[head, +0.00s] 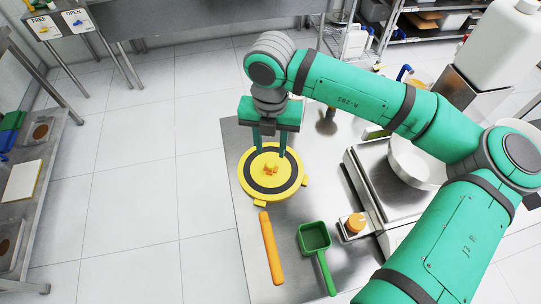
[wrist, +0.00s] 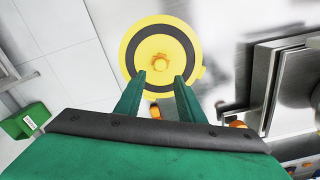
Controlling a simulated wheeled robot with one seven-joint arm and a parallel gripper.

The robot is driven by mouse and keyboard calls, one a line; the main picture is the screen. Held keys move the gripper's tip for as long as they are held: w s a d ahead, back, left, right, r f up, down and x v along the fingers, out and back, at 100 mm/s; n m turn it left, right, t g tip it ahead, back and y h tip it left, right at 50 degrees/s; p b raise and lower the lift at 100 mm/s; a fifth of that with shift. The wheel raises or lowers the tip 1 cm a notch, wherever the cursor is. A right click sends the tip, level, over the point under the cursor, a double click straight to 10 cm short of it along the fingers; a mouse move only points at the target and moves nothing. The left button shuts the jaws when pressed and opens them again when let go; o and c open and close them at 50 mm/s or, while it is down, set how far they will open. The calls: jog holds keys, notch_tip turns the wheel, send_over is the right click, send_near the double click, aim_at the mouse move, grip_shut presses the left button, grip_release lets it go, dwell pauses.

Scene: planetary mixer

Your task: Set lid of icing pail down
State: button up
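The yellow lid (head: 246,181) is a round disc with a dark ring and an orange knob (head: 270,169) at its centre. It lies flat at the left part of the steel table; I cannot tell whether a pail is under it. It also shows in the wrist view (wrist: 131,48), with the knob (wrist: 160,62) just beyond my fingertips. My gripper (head: 270,153) points down over the back part of the lid. Its two fingers (wrist: 158,78) are apart, with nothing seen held between them. Whether the fingertips touch the lid is unclear.
On the steel table (head: 250,225), an orange stick-like tool (head: 271,248) and a green scoop (head: 314,238) lie in front of the lid. A steel appliance (head: 362,190) with an orange dial (head: 355,222) stands to the right. Open floor lies left of the table.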

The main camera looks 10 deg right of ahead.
jog(key=shift+r, duration=2)
jog(key=shift+a, duration=0.1)
